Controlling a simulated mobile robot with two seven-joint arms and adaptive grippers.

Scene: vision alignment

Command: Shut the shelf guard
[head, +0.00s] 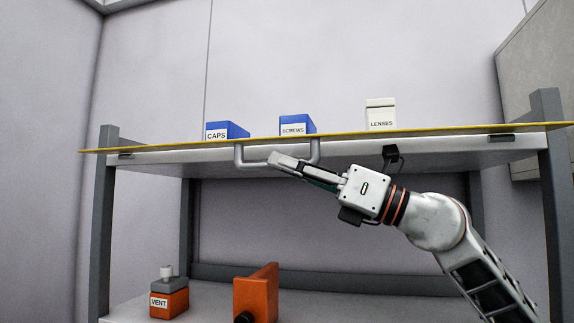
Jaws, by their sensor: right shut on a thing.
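The shelf guard (360,134) shows nearly edge-on as a thin yellow strip across the front of the upper shelf. A grey U-shaped handle (239,156) hangs below the strip, left of the middle. My right gripper (280,162) comes in from the lower right and is shut on the bar of this handle. Its fingers hide part of the bar. My left gripper is not in view.
Blue bins marked CAPS (227,130) and SCREWS (297,125) and a white LENSES bin (381,114) stand on the upper shelf, behind the strip. An orange VENT item (169,302) and an orange bracket (256,293) stand on the lower shelf. Dark posts (102,220) flank the shelves.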

